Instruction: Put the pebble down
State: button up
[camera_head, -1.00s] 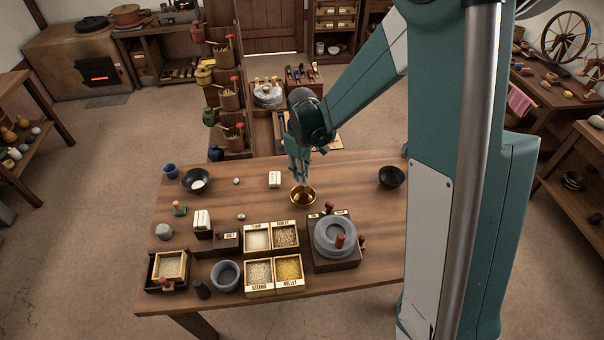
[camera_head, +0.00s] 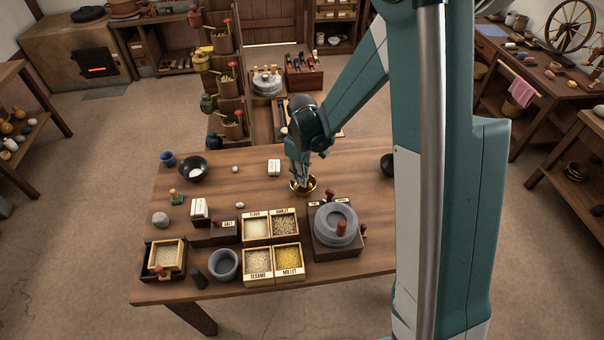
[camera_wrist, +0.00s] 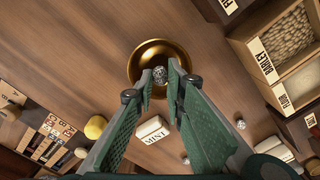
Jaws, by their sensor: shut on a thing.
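My gripper (camera_head: 302,183) points down into a brass bowl (camera_head: 294,188) near the middle of the table. In the wrist view the bowl (camera_wrist: 135,66) is round and shiny. A small grey speckled pebble (camera_wrist: 160,74) sits between the fingertips of my gripper (camera_wrist: 161,82), which are closed on it, over the bowl's inside. I cannot tell whether the pebble touches the bowl's bottom. In the head view the pebble is hidden by the fingers and the bowl.
A stone quern (camera_head: 334,224) stands to the right front. Labelled grain boxes (camera_head: 271,243) are in front. Small pale stones (camera_head: 239,205) lie on the table. A black bowl (camera_head: 387,164) is partly hidden by my arm.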

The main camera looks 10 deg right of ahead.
jog(key=shift+f, duration=0.6)
jog(key=o, duration=0.8)
jog(key=shift+r+p, duration=1.35)
jog(key=shift+r, duration=2.15)
jog(key=shift+r, duration=0.1)
